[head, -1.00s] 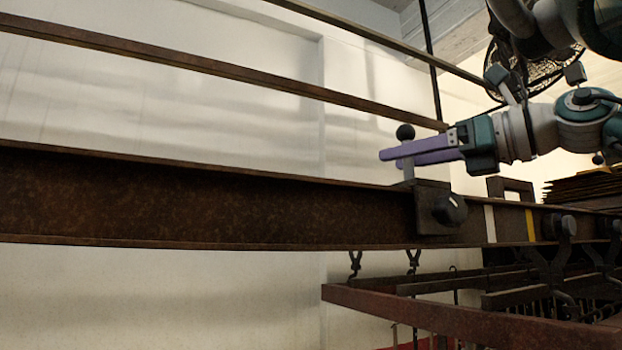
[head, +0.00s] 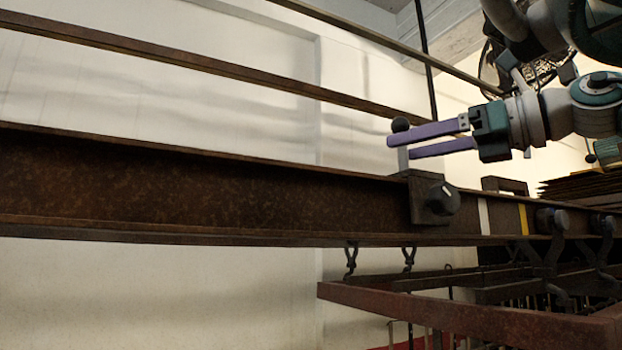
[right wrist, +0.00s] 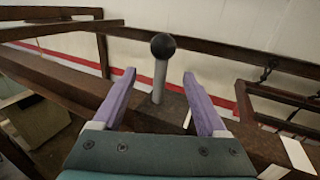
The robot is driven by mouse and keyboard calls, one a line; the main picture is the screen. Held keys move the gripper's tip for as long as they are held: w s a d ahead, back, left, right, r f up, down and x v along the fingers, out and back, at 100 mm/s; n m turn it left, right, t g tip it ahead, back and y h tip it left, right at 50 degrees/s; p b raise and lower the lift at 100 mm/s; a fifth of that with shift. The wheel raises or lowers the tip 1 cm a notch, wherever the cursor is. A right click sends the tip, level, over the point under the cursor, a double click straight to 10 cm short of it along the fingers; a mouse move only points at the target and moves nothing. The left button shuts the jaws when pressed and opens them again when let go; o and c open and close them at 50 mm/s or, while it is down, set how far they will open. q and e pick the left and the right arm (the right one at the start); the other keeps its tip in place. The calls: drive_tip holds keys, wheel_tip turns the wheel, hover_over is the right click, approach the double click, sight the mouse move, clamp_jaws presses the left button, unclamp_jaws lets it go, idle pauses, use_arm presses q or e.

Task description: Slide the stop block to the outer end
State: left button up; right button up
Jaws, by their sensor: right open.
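The stop block (head: 430,212) is a dark, rusty plate with a round black knob (head: 444,198) on its face, sitting on the brown rail (head: 250,192). An upright grey post with a black ball (head: 401,125) rises from it. My right gripper (head: 398,147) has purple fingers, is open and is at the post, just below the ball. In the right wrist view the post (right wrist: 160,82) stands upright between the spread fingers (right wrist: 159,76), with a visible gap on each side. The block's lower part is hidden there. My left gripper is not in view.
A white mark (head: 484,216) and a yellow mark (head: 523,219) are on the rail right of the block. Dark hanger trolleys (head: 552,224) hang farther right, above a rusty frame (head: 430,306). The rail left of the block is clear. A thinner beam (head: 200,62) runs above.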

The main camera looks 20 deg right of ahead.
drive_tip(key=b+v, duration=0.4)
drive_tip(key=v, duration=0.2)
drive_tip(key=shift+s+d, duration=0.2)
drive_tip(key=shift+s, duration=0.15)
drive_tip(key=b+v, duration=0.5)
drive_tip(key=v, duration=0.5)
idle(1.1)
